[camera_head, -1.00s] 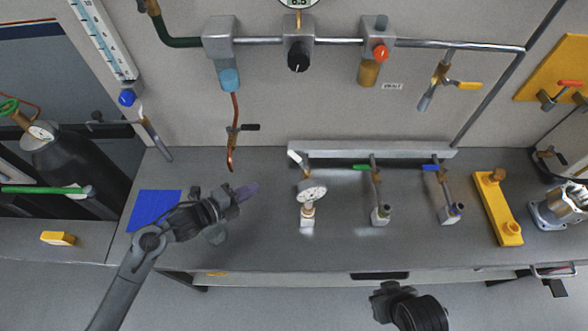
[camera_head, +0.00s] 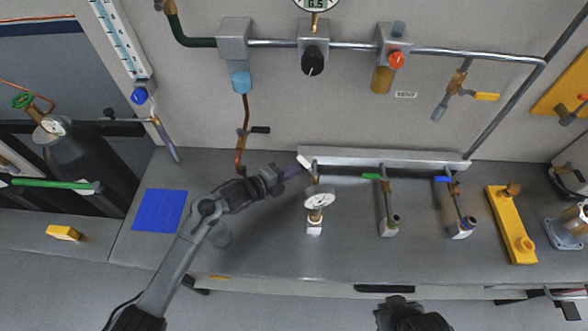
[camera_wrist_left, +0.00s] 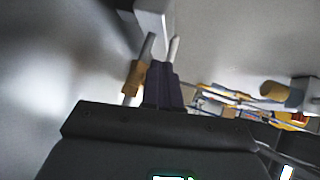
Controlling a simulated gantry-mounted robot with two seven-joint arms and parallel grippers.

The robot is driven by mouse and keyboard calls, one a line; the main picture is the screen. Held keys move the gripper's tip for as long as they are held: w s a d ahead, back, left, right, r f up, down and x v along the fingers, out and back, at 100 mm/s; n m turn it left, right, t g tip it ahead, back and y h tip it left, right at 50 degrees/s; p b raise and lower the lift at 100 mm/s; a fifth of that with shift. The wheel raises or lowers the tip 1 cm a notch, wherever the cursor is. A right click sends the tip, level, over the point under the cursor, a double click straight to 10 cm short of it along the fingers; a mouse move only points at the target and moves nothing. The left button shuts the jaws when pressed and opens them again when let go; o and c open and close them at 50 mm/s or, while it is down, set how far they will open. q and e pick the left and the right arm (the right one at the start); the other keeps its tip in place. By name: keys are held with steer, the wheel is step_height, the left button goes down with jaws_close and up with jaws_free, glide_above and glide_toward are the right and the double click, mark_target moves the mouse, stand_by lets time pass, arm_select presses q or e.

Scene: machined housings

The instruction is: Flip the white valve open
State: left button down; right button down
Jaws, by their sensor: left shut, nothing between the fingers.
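The white valve's handle (camera_head: 303,161) is at the left end of the grey manifold bar (camera_head: 400,158), above a round gauge (camera_head: 319,201). It slants up to the left. My left gripper (camera_head: 293,172) is shut and empty, its purple fingertips just left of and slightly below the handle. In the left wrist view the shut fingers (camera_wrist_left: 161,75) are close beside the white handle (camera_wrist_left: 174,48) and the brass valve body (camera_wrist_left: 133,78); whether they touch the handle I cannot tell. My right gripper (camera_head: 398,308) is at the bottom edge, its fingertips unclear.
A green-handled valve (camera_head: 371,177) and a blue-handled valve (camera_head: 443,180) stand to the right on the same bar. A copper pipe with a black-handled valve (camera_head: 259,130) hangs to the left.

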arm_select(q)
steer(key=shift+w+d, duration=0.45)
steer(key=shift+d, duration=0.1)
steer(key=shift+w+b, duration=0.4)
steer(key=shift+b, duration=0.2)
